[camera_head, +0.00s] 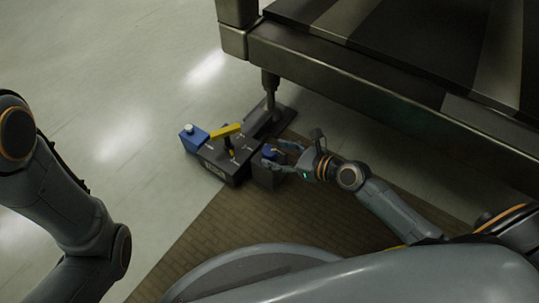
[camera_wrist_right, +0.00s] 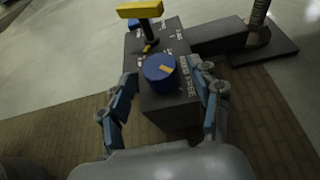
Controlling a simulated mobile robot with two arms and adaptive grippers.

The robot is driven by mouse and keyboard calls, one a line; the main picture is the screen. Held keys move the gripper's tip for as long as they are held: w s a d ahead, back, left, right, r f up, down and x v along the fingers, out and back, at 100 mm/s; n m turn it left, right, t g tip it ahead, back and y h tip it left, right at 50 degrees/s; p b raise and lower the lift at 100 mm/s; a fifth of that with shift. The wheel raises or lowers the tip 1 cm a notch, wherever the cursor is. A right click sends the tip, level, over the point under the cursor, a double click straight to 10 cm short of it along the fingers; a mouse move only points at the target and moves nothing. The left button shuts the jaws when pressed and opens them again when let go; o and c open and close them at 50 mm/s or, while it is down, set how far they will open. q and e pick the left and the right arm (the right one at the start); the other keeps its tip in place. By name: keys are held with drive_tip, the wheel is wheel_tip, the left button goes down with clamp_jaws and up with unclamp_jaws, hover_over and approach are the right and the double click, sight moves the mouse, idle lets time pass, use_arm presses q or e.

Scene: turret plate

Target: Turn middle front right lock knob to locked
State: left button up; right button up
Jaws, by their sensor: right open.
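A round blue lock knob (camera_wrist_right: 160,72) with a yellow mark sits on top of a dark grey block in the right wrist view. In the head view the blue knob (camera_head: 270,152) shows small at the fingertips. My right gripper (camera_wrist_right: 163,98) is open, with one finger on each side of the knob and its block. I cannot tell whether the fingers touch it. The right gripper also shows in the head view (camera_head: 279,158), reaching in from the right. White lettering lies on the block beside the knob, partly hidden. My left gripper is out of view.
A yellow T-shaped handle (camera_head: 227,131) stands on the dark box (camera_head: 222,166) beside the knob. A blue block with a white knob (camera_head: 193,138) is at its left end. A dark table-like frame (camera_head: 390,75) overhangs at upper right, on a leg (camera_head: 270,92). Open floor lies left.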

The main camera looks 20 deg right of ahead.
sight(275, 153)
drive_tip(key=shift+b+x, duration=0.65)
drive_tip(key=shift+x, duration=0.95)
drive_tip(key=c, duration=1.2)
